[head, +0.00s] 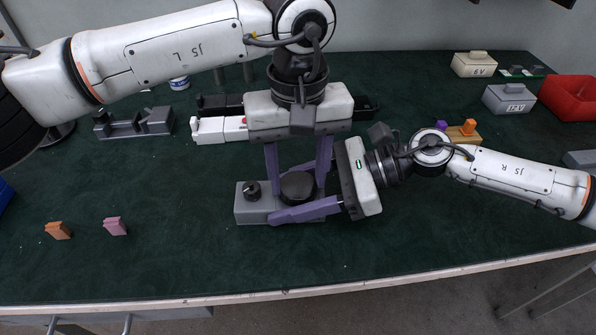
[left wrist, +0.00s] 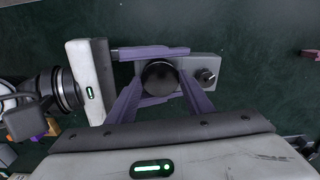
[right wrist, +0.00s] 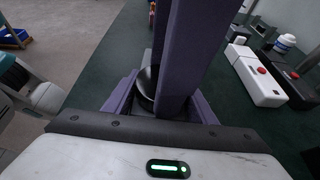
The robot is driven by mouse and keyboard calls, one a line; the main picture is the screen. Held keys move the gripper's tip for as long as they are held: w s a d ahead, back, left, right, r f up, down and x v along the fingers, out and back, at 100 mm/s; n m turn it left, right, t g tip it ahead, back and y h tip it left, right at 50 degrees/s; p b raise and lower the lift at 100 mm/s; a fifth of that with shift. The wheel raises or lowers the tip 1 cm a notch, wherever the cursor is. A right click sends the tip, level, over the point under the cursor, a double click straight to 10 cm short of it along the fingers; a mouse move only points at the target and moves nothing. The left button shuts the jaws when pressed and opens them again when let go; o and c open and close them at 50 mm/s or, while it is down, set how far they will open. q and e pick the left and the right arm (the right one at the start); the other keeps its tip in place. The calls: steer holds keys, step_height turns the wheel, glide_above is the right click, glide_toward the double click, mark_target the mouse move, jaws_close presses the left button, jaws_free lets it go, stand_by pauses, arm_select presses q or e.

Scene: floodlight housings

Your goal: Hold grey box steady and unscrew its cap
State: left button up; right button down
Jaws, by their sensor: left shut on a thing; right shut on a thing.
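The grey box (head: 247,214) lies on the green table, with a small black knob (head: 252,190) at its left end. Its round black cap (head: 297,187) is on top at the right; it also shows in the left wrist view (left wrist: 158,77). My left gripper (head: 297,177) comes down from above, shut on the cap with a purple finger on either side. My right gripper (head: 290,195) reaches in from the right, low, shut on the grey box along its sides. The fingers partly hide the cap and box in the right wrist view.
White (head: 215,130) and black (head: 215,103) housings stand behind my left gripper, and a grey bracket (head: 135,123) at the left. Orange (head: 58,230) and pink (head: 115,226) pieces lie front left. Labelled boxes (head: 474,65) and a red bin (head: 570,97) are back right. The front middle is clear.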

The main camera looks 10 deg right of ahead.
arm_select(q)
steer(key=shift+n, duration=1.2)
steer(key=o, duration=1.1)
steer(key=shift+o, duration=0.2)
steer(key=shift+r, duration=0.1)
